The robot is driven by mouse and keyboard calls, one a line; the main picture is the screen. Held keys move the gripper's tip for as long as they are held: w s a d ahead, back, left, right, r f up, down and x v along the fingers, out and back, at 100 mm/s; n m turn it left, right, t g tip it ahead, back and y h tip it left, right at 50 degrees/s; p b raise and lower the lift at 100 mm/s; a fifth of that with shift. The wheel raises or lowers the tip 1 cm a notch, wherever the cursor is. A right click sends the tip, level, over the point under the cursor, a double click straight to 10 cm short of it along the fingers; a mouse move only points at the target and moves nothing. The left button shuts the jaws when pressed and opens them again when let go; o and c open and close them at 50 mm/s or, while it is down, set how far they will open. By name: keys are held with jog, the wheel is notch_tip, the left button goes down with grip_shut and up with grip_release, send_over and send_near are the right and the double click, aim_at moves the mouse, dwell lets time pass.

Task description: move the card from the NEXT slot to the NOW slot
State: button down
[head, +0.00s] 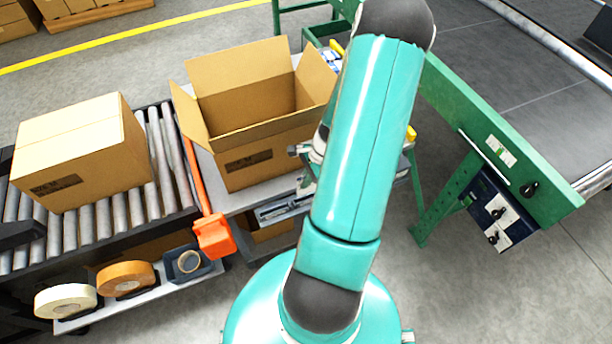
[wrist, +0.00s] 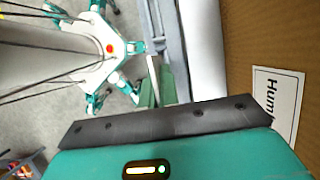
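No card marked as being in a slot can be picked out, and no NEXT or NOW slot label is readable in either view. A white label with the letters "Hum" (wrist: 275,98) shows on brown cardboard at the right of the wrist view; the rest of its text is cut off. My gripper (head: 303,153) is mostly hidden behind my arm in the head view, beside the open carton (head: 250,160). Whether its fingers are open or hold anything does not show.
A closed carton (head: 75,150) sits on the roller conveyor (head: 128,202) at left. Tape rolls (head: 65,300) lie on a front shelf. An orange part (head: 213,237) stands beside the open carton. A green-framed machine (head: 515,175) with a control box (head: 493,217) is at right.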

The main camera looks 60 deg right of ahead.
aim_at(306, 193)
jog(key=shift+f, duration=2.55)
jog(key=c, duration=1.6)
grip_release()
jog(key=shift+d+r, duration=0.1)
jog(key=v, duration=1.3)
jog(key=shift+s+d+r, duration=0.15)
jog(key=shift+s+r, duration=0.05)
jog(key=shift+r, duration=0.05)
